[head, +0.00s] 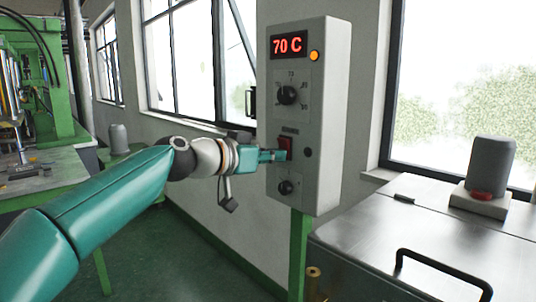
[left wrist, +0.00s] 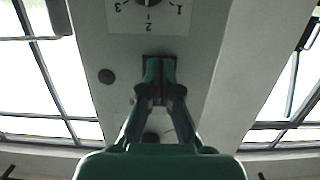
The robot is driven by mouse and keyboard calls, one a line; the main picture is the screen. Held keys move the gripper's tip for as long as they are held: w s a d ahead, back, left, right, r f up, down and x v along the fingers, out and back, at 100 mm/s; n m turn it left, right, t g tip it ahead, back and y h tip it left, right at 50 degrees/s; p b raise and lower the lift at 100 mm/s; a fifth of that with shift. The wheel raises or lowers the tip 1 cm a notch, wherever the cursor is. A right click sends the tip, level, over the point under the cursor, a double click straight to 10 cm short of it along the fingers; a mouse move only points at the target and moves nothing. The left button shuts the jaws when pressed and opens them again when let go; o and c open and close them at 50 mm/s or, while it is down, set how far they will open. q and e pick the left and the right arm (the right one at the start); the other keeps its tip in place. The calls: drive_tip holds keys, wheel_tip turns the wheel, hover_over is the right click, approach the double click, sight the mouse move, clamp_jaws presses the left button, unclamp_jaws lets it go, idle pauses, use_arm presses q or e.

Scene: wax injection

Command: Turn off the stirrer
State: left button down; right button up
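The grey control box (head: 330,120) stands on a green post in the head view, with a red 70 C display at its top. A red rocker switch (head: 286,143) sits mid-face under a small label too small to read. My left gripper (head: 284,156) is at this switch, its tips at the lower part and seemingly touching it. My right gripper is out of view.
A numbered dial (head: 288,95) is above the switch and a small knob (head: 286,188) below it. An orange lamp (head: 314,56) is lit. A metal tank with a lid (head: 430,215) and black handle stands at right. A green machine (head: 40,90) is at far left.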

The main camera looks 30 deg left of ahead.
use_arm(q)
drive_tip(key=a+v, duration=0.1)
drive_tip(key=v, duration=0.7)
drive_tip(key=shift+w+r, duration=0.1)
drive_tip(key=shift+r, duration=0.05)
drive_tip(key=shift+d, duration=0.25)
idle(0.3)
